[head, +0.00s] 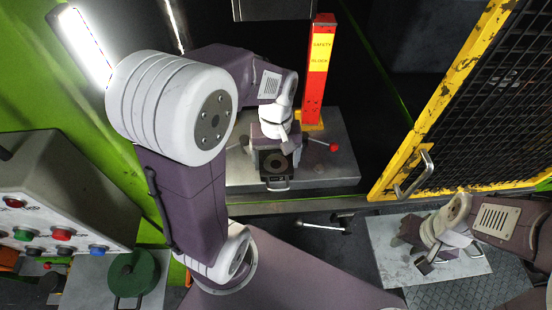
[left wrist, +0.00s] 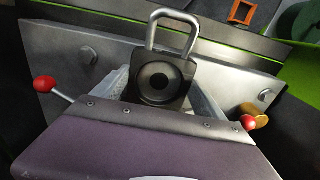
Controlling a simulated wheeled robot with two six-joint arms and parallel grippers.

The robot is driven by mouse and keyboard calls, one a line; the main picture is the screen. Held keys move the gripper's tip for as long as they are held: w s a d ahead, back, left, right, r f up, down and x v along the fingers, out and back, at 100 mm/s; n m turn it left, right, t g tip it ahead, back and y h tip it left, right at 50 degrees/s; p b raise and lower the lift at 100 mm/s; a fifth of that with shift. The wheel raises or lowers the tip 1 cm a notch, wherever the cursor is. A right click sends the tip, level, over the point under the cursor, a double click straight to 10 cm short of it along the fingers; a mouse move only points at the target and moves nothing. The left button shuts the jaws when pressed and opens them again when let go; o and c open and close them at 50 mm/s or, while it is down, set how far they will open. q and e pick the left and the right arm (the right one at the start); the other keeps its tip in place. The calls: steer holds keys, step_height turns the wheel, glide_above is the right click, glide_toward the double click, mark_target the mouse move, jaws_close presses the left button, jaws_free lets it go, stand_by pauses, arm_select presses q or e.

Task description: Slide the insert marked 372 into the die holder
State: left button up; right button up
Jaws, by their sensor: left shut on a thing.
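The dark insert (head: 276,162), a block with a round recess and a metal loop handle, is at the press bed, its handle facing me. It also shows in the left wrist view (left wrist: 161,82); no number can be read. My left gripper (head: 277,146) is shut on the insert from above and behind; its fingertips are largely hidden. The die holder is mostly hidden behind my gripper and the insert, so I cannot tell how far the insert sits in it. My right gripper (head: 424,262) is low over a plate at the right; its jaw opening is unclear.
Red-knobbed levers (head: 333,148) stick out beside the holder. A red safety block (head: 318,70) stands behind on the bed (head: 340,172). A yellow mesh guard (head: 440,95) is at the right. A control box (head: 60,200) and a green round piece (head: 133,272) are at the left.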

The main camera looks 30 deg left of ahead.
mark_target(276, 166)
arm_select(q)
steer(key=shift+f, duration=0.3)
stand_by(0.9)
steer(key=o, duration=2)
steer(key=shift+s+f, duration=0.1)
step_height(276, 166, up, 8)
steer(key=shift+d+f+b, duration=0.1)
steer(key=shift+f+b, duration=0.05)
steer(key=shift+b, duration=0.2)
